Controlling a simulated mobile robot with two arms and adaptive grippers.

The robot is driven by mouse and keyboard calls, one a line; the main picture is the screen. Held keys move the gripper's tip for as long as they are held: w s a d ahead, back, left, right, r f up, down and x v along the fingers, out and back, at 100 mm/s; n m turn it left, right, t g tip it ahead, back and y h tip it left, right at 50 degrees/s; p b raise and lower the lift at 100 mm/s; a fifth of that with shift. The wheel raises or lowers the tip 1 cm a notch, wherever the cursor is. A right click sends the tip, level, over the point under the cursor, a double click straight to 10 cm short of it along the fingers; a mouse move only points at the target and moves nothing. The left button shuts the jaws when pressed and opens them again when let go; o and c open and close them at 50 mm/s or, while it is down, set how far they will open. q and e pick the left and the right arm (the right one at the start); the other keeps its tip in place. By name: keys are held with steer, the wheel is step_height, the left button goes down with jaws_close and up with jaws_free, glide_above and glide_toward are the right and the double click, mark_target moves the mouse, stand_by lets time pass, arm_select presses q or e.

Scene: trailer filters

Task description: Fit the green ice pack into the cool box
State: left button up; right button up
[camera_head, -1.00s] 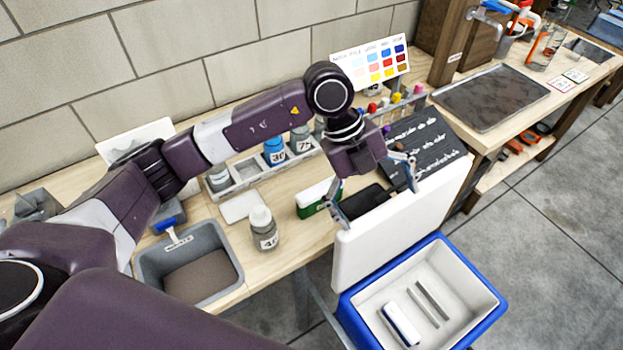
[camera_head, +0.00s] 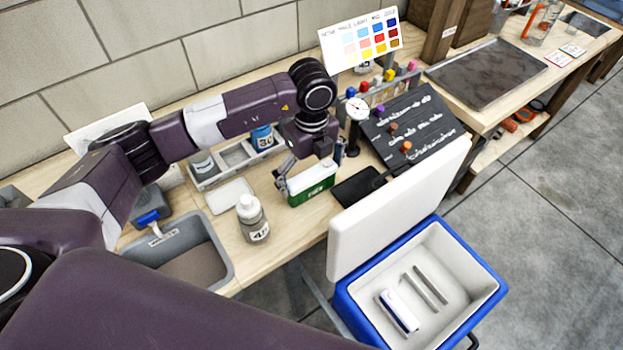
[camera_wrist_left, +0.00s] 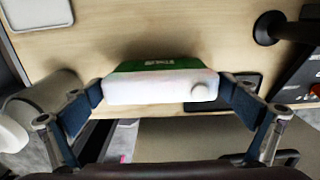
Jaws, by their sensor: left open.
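The green ice pack (camera_head: 312,187), with a white top, stands upright on the bench. My left gripper (camera_head: 309,171) is open above it, one finger at each end. In the left wrist view the ice pack (camera_wrist_left: 160,85) lies between the two spread fingers; whether they touch it I cannot tell. The blue and white cool box (camera_head: 358,322) is open below the bench edge, at the lower right. Inside lie a white and blue pack (camera_head: 398,311) and two grey ribs (camera_head: 425,288). My right gripper is not in view.
The cool box's raised white lid (camera_head: 395,215) stands between bench and box. A grey bin (camera_head: 225,262) is at the left.

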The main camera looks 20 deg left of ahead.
arm_select(q)
steer(key=shift+f, duration=0.45)
steer(key=shift+c, duration=0.3)
steer(key=c, duration=1)
steer(key=shift+c, duration=0.4)
steer(key=shift+r, duration=0.2)
